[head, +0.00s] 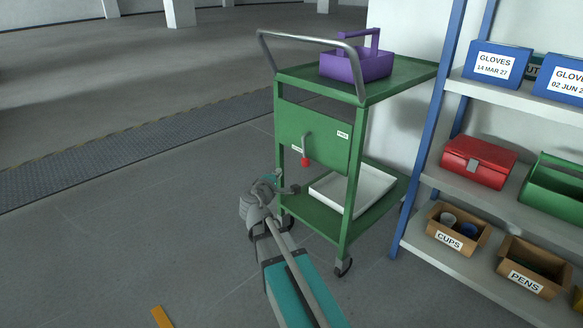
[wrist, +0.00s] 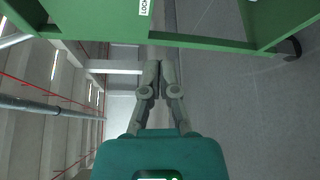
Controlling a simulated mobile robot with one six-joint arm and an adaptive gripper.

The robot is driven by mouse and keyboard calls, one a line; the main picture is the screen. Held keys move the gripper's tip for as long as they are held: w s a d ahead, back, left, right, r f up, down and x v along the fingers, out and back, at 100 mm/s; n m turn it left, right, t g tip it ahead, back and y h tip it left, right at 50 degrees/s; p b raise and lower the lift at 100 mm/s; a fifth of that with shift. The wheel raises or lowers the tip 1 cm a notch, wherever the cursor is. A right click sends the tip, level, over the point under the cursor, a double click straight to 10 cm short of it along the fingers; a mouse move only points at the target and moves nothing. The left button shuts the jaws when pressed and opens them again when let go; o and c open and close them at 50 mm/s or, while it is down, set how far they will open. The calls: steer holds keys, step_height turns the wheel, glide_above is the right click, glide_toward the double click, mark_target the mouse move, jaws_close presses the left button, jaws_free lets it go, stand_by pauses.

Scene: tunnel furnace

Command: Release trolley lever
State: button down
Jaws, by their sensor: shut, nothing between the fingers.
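The green trolley (head: 362,90) stands in the middle of the head view, with a grey push handle on its left. On its front panel (head: 325,150) a small grey lever (head: 306,143) hangs nearly straight down, with a red end (head: 305,161). A white label (head: 343,134) is at the panel's upper right; a smaller one is by the lever. My gripper (head: 279,173) is left of and a little below the lever, apart from it. In the wrist view its fingers (wrist: 160,68) are together and empty. A "LOCK" label (wrist: 143,7) shows at the top; the lever is out of that view.
A purple carrier (head: 357,65) sits on the trolley top and a white tray (head: 353,190) on its lower shelf. A shelf rack with a blue post (head: 430,140) stands close on the right, holding boxes and a red case (head: 478,161).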

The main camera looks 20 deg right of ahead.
steer(key=b+x, duration=0.1)
steer(key=x, duration=0.9)
steer(key=s, duration=0.1)
steer(key=s+d, duration=0.1)
steer(key=s+r+p, duration=0.1)
steer(key=shift+s+d, duration=0.3)
steer(key=shift+d, duration=0.1)
steer(key=shift+s+d, duration=0.1)
steer(key=shift+d, duration=0.1)
steer(key=shift+s+n+p, duration=0.1)
steer(key=shift+n+p, duration=0.2)
